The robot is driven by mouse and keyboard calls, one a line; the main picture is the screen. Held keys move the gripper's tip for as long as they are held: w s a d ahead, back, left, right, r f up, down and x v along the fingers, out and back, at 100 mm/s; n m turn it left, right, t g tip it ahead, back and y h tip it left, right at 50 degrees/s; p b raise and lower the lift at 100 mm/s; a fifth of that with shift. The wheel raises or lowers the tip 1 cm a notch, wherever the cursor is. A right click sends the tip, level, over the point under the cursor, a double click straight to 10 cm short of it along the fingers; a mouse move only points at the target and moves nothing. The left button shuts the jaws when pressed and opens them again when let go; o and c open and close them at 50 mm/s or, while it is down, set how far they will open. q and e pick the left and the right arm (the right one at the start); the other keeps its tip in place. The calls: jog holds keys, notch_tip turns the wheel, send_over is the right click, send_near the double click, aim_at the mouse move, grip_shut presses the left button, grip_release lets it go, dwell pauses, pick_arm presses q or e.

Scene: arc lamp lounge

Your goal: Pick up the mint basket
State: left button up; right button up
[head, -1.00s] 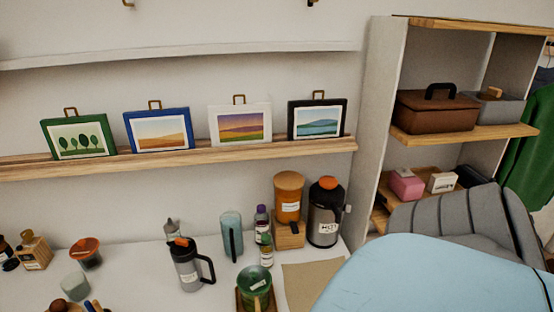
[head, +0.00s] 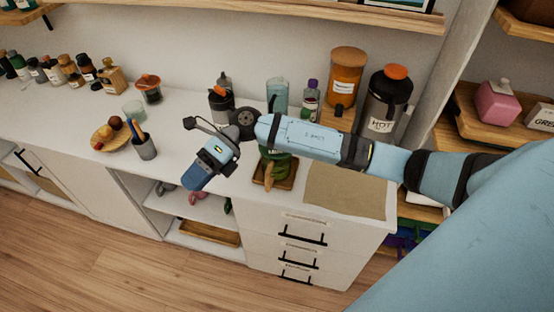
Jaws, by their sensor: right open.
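I cannot make out a mint basket in the head view. My right arm reaches in from the right across the counter (head: 60,88). Its gripper (head: 193,182) points down and to the left, in front of the counter's front edge, above the open lower shelves. It is open and nothing shows in it. My left gripper is not in view.
A wooden tray (head: 208,233) lies on the low shelf below my right gripper. A pen cup (head: 145,149), a wooden plate (head: 104,138) and a pale green cup (head: 133,110) stand left of it. An orange canister (head: 346,78) and a dark flask (head: 383,105) stand behind my arm.

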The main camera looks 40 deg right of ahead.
jog(key=w+d+r+n+t+h+b, duration=0.1)
jog(key=w+d+h, duration=0.2)
jog(key=d+h, duration=0.35)
jog(key=w+d+n+h+b, duration=0.1)
jog(key=w+d+h+b, duration=0.2)
jog(key=d, duration=0.7)
jog(key=w+d+r+t+h, duration=0.1)
jog(key=w+d+h, duration=0.35)
jog(key=d, duration=0.35)
send_near(276, 151)
jog(key=shift+w+d+f+h+p, duration=0.3)
jog(key=shift+w+f, duration=0.2)
jog(key=shift+w, duration=0.25)
jog(key=shift+f, duration=0.55)
jog(key=f, duration=0.2)
jog(key=d+f+p, duration=0.1)
jog(key=f, duration=0.2)
jog(key=shift+s+d, duration=0.15)
jog(key=c, duration=1.1)
grip_shut()
